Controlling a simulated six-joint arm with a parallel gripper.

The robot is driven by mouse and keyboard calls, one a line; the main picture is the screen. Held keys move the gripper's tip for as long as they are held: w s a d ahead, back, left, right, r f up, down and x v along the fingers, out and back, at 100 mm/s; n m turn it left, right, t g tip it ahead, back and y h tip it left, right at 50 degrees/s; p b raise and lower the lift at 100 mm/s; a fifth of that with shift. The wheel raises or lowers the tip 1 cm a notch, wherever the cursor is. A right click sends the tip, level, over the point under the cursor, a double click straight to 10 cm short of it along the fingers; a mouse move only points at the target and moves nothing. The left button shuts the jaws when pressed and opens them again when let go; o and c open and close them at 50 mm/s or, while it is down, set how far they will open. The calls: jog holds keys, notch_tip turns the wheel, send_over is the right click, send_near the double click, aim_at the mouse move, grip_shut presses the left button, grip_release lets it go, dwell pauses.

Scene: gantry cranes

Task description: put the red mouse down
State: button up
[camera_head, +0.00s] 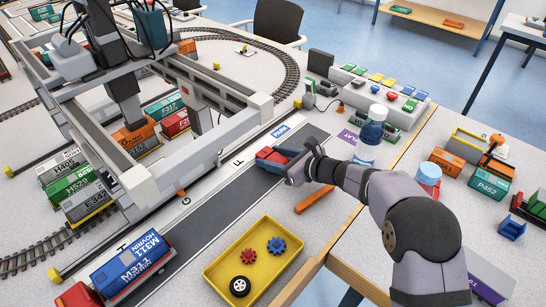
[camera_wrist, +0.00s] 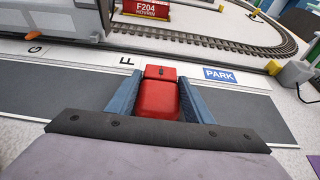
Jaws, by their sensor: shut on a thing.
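The red mouse (camera_wrist: 159,97) is between the two blue-grey fingers of my gripper (camera_wrist: 158,88), with a finger against each side. It is over the dark grey lane (camera_wrist: 75,90), between the letter F and the blue PARK sign (camera_wrist: 220,74). In the head view the red mouse (camera_head: 270,155) and my gripper (camera_head: 277,160) are at the lane's far part, just below the PARK sign (camera_head: 282,131). My gripper is low; I cannot tell whether the mouse touches the lane. Its near end is hidden by the gripper's palm.
A blue-and-red truck marked M311 (camera_head: 133,263) stands on the lane's near end. A yellow tray (camera_head: 215,267) with gears and a wheel is at the front. An orange bar (camera_head: 313,199) lies near my arm. A grey gantry crane (camera_head: 190,160) stands left.

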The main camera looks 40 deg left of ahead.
jog(key=o, duration=1.1)
jog(key=shift+o, duration=0.2)
jog(key=shift+r, duration=0.1)
jog(key=v, duration=1.2)
jog(key=shift+s+d, duration=0.1)
